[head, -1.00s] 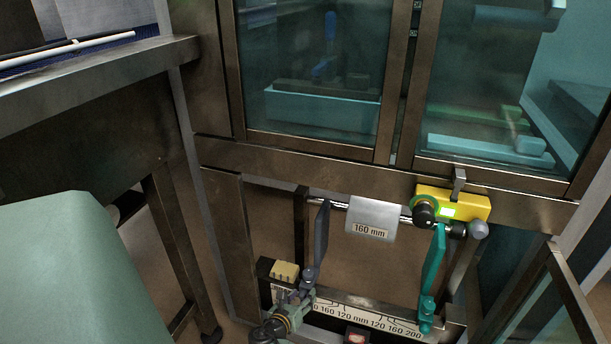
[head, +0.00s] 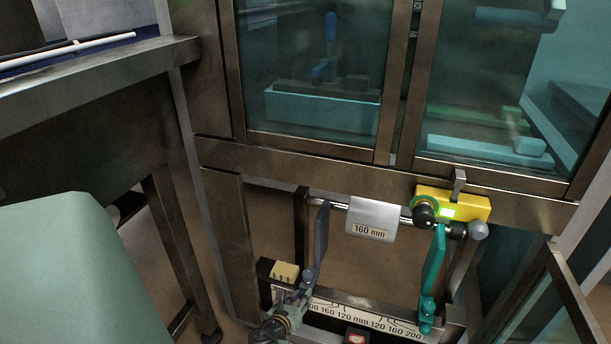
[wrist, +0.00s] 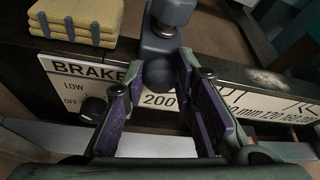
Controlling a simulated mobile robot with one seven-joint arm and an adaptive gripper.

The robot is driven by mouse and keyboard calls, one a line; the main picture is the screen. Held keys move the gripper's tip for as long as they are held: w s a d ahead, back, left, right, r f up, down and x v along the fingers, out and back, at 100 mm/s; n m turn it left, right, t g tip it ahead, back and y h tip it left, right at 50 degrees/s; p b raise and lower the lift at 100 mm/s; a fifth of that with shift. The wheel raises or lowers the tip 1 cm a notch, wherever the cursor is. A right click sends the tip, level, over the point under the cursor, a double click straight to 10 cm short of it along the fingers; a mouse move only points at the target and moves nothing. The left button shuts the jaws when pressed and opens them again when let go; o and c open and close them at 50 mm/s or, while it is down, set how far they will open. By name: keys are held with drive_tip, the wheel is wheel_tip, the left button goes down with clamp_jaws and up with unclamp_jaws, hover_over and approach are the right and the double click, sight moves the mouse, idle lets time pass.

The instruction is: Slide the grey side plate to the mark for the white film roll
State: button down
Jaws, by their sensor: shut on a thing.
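The white film roll (head: 374,218) hangs on a bar and carries a "160 mm" label. The grey side plate (head: 321,235) stands upright left of the roll, with a gap between them. A teal side plate (head: 433,262) stands on the right. My gripper (head: 298,297) is shut on the lower part of the grey plate, at the rail. In the wrist view, the purple-padded fingers (wrist: 160,78) flank its grey foot (wrist: 160,60). The scale strip (head: 362,318) reads 160, 120 mm, 120, 160, 200. In the wrist view, "200" shows between the fingers; the exact pointer position is unclear.
A yellow device (head: 470,203) with a lit display sits at the bar's right end. Yellow pads (head: 284,271) lie left of the rail. A brake panel (wrist: 75,85) with a black knob is beside the left finger. Glass cabinet doors (head: 310,80) are above.

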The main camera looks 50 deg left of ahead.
drive_tip(key=w+d+p, duration=0.5)
drive_tip(key=d+p, duration=0.1)
drive_tip(key=d, duration=0.2)
drive_tip(key=shift+w, duration=0.15)
drive_tip(key=c, duration=1.4)
unclamp_jaws()
drive_tip(key=shift+o, duration=0.9)
drive_tip(key=shift+s, duration=0.25)
drive_tip(key=shift+s, duration=0.15)
drive_tip(key=v, duration=1.1)
drive_tip(key=shift+s+r, duration=0.2)
drive_tip(key=shift+s, duration=0.15)
drive_tip(key=shift+d, duration=0.1)
